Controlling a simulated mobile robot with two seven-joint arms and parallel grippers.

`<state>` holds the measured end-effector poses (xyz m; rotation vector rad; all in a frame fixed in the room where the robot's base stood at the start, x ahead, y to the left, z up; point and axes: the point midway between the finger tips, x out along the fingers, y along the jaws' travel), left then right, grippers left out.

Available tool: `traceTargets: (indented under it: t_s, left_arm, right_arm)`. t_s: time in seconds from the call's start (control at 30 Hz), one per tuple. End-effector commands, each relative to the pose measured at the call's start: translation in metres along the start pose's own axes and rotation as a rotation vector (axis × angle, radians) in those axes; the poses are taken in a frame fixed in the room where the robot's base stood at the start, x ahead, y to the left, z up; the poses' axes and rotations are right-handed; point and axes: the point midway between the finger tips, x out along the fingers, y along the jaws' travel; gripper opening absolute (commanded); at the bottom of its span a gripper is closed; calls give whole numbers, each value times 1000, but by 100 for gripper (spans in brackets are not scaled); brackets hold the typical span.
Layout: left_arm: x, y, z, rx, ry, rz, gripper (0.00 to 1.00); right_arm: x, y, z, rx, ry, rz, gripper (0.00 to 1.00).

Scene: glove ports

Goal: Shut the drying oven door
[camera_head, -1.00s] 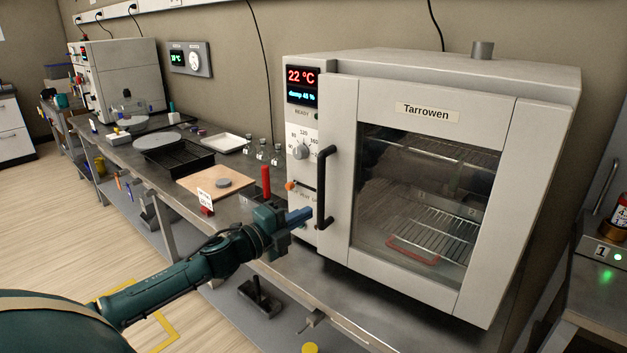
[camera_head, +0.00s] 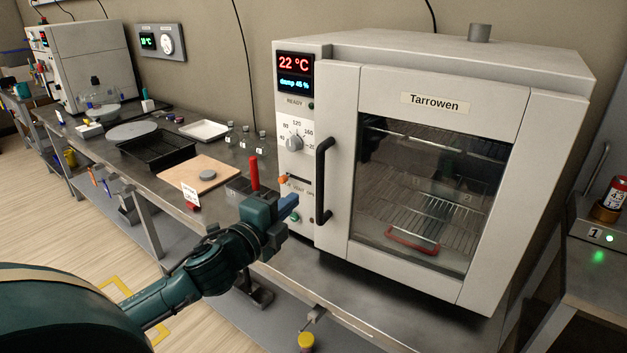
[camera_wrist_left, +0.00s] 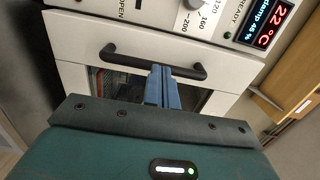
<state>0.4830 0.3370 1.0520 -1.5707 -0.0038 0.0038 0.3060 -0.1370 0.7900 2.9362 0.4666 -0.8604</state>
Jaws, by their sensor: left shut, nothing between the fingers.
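The drying oven (camera_head: 500,55) is a light grey box labelled Tarrowen, with a display reading 22 °C. Its door (camera_head: 435,270) has a large window and stands at or close to the oven front. I cannot tell whether it is fully shut. The black vertical door handle (camera_head: 323,180) is at the door's left side and also shows in the left wrist view (camera_wrist_left: 125,57). My left gripper (camera_head: 293,203) has its blue fingers together and empty, just left of the handle in the head view. In the left wrist view its fingertips (camera_wrist_left: 162,68) overlap the handle; contact is unclear. My right gripper is out of view.
The steel bench (camera_head: 225,215) runs left from the oven. A wooden board (camera_head: 190,182), a red upright cylinder (camera_head: 254,172), a black tray (camera_head: 155,150) and several small bottles are on it. A side stand (camera_head: 600,265) with a red-and-white can is at the right.

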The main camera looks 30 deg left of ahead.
Motion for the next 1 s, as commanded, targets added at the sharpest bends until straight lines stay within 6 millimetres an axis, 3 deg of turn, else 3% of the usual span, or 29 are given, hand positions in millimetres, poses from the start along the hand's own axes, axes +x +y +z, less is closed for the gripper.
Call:
traceTargets:
  t_s: [0.3,0.5,0.7,1.0]
  left_arm:
    - [55,-3,0,-1,0,-2,0]
    - [82,-2,0,-1,0,-1,0]
    - [93,0,0,0,2,1,0]
    - [94,0,-1,0,2,1,0]
  right_arm:
    - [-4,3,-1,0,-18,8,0]
    - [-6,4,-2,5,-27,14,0]
    - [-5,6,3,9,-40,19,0]
    - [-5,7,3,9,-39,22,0]
